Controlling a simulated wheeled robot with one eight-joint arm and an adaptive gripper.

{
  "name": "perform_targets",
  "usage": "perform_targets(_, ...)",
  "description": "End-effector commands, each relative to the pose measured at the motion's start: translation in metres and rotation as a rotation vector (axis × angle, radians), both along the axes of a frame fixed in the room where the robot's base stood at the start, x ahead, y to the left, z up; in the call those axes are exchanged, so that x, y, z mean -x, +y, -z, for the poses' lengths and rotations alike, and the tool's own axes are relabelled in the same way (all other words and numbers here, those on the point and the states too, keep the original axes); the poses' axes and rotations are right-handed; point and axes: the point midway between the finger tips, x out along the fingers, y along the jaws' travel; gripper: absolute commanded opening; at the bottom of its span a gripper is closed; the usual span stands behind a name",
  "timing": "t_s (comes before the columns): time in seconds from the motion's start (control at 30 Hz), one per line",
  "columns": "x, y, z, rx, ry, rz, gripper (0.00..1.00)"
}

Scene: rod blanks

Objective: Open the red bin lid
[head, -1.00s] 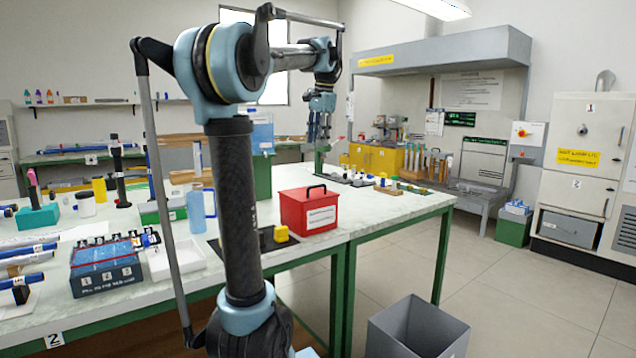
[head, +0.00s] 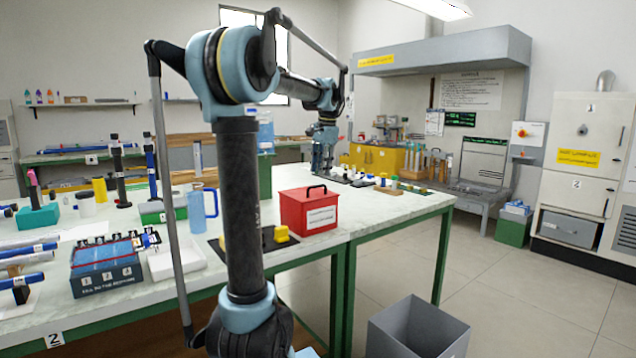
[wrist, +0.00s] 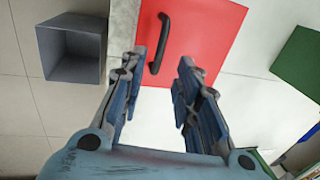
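The red bin (head: 310,210) stands on the white-topped bench. Its red lid (head: 309,194) is shut, with a black handle (head: 317,187) on top and a white label on the front. In the wrist view the lid (wrist: 205,30) lies below my gripper, with its black handle (wrist: 160,43) near the left finger. My gripper (wrist: 160,72) is open, with nothing between its fingers. In the head view my gripper (head: 322,168) hangs pointing down, and it looks above and beyond the bin. I see no contact with the handle.
A grey open bin (head: 418,328) stands on the floor in front of the bench. A blue cup (head: 202,212) and a yellow block (head: 281,234) are left of the red bin. Small parts in trays (head: 350,178) lie behind it.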

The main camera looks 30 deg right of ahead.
Motion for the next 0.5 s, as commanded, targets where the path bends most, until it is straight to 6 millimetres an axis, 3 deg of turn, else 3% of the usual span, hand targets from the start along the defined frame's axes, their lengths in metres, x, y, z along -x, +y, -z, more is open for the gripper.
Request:
perform_targets(0.23, -0.008, 0.001, 0.036, 0.0, 0.0, -0.001, 0.3)
perform_targets(0.5, -0.01, 0.001, 0.051, 0.0, 0.0, -0.001, 0.3)
